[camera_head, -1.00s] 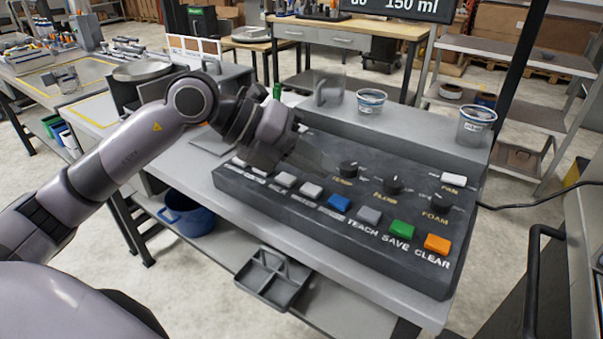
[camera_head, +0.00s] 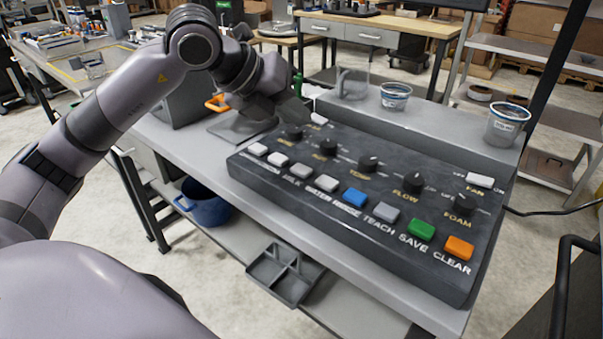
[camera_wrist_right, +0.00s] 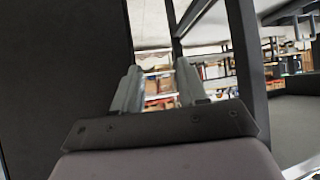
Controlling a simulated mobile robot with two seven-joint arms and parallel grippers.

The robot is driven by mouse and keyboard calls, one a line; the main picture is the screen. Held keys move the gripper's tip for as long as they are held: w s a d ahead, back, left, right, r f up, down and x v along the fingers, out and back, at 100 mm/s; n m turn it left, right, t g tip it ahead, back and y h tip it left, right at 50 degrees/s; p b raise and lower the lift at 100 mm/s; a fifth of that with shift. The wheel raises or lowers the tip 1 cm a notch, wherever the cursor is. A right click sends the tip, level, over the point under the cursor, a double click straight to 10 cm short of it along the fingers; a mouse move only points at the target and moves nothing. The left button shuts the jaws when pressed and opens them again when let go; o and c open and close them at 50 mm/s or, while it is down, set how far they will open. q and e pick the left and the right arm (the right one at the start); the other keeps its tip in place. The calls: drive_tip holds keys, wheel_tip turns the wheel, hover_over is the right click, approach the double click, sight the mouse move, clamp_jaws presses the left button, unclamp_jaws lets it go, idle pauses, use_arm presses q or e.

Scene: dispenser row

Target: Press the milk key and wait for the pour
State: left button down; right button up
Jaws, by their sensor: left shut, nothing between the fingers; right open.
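The dark key panel (camera_head: 300,205) lies on the grey bench in the head view, with a row of keys along its near side. The milk key (camera_head: 301,171) is a pale grey-white key above the label MILK, in the left part of the row. Nothing covers it. My left gripper (camera_head: 298,110) is shut and empty, above the panel's far left corner, beyond the keys and apart from the milk key; its fingertips are hard to make out. My right gripper (camera_wrist_right: 158,88) is open and empty in the right wrist view. No pour is visible.
Dark knobs, including FLOW (camera_head: 412,183), stand behind the keys. A blue bucket (camera_head: 205,202) and a grey divided tray (camera_head: 284,274) sit below the bench top.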

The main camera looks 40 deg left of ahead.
use_arm(q)
drive_tip(key=b, duration=0.4)
hover_over(296, 170)
wheel_tip(296, 170, down, 6)
drive_tip(key=shift+f+b, duration=0.25)
drive_tip(key=shift+b, duration=0.1)
drive_tip(key=shift+f, duration=0.15)
use_arm(e)
drive_tip(key=f, duration=0.2)
drive_tip(key=w+a+f, duration=0.1)
drive_tip(key=shift+a+f, duration=0.1)
drive_tip(key=shift+f, duration=0.1)
drive_tip(key=shift+s, duration=0.1)
idle(0.7)
drive_tip(key=shift+f, duration=0.1)
use_arm(q)
drive_tip(key=shift+f+b, duration=0.45)
drive_tip(key=shift+b, duration=0.15)
use_arm(e)
drive_tip(key=shift+f, duration=0.45)
